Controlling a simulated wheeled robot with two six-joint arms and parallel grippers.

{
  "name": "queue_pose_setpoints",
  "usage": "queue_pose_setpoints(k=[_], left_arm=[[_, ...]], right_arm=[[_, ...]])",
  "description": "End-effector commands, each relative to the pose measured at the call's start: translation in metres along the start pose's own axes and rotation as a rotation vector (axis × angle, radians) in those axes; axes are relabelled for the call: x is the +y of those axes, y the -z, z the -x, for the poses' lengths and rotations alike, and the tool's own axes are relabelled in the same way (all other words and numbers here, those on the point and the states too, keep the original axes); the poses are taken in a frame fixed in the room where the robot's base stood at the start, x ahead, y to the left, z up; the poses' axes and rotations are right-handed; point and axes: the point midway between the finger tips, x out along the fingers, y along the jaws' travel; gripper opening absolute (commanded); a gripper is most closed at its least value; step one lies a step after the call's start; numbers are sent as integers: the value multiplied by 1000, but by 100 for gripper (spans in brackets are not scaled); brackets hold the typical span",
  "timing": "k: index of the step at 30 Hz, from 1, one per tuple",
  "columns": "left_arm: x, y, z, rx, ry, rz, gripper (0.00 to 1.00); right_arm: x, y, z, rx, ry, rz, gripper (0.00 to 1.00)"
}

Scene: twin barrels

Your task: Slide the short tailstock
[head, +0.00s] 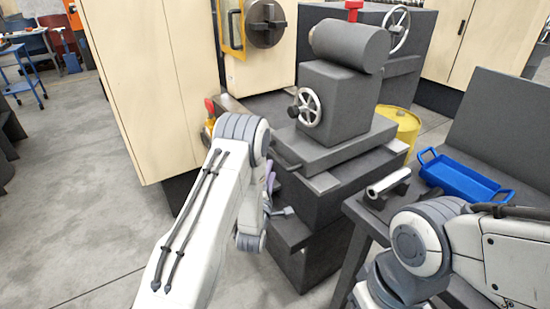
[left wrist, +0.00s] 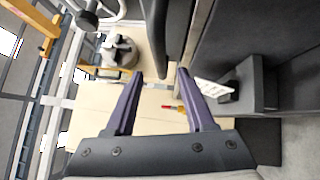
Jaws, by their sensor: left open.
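The nearer tailstock (head: 335,100) is a dark grey block with a thick horizontal cylinder on top and a spoked handwheel (head: 309,107) on its left side. It sits on a grey machine bed. A dark bar handle (head: 287,160) sticks out low on its near left side. My left gripper (left wrist: 159,76) is open in the left wrist view, with two purple fingers apart. A dark rounded bar (left wrist: 160,35) reaches down toward the gap between the fingertips; contact cannot be told. In the head view my left arm largely hides this gripper. My right gripper is out of view.
A round chuck (head: 266,22) stands on the cream headstock behind. Another handwheel (head: 396,30) shows on a dark machine farther back. A blue tray (head: 462,178) and a silver cylinder (head: 389,182) lie on the right bench. A yellow drum (head: 402,122) stands behind.

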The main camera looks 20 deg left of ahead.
Motion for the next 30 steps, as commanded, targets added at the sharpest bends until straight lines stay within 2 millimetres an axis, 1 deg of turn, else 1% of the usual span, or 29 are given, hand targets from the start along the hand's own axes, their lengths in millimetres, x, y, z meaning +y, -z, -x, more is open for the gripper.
queue_pose_setpoints(k=[1,3,6,10,15,23,24,26,27,28,30], left_arm=[[2,-2,-11,-2,-5,0,55],[2,-2,-25,-3,-4,0,55],[2,-2,-43,-3,-2,0,55],[1,-1,-61,-2,-1,-1,55],[0,0,-72,0,1,-2,55],[0,2,-74,1,2,-2,55],[0,2,-74,2,2,-2,51],[0,2,-74,2,2,-2,28],[0,2,-74,2,2,-2,12],[0,2,-74,2,2,-2,1],[0,2,-74,2,2,-2,0]], right_arm=[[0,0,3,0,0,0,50],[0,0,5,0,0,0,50],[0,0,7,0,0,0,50],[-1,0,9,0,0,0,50],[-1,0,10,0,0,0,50],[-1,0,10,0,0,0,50],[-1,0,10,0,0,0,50],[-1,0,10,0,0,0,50],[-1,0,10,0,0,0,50],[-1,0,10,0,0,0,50],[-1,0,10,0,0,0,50]])
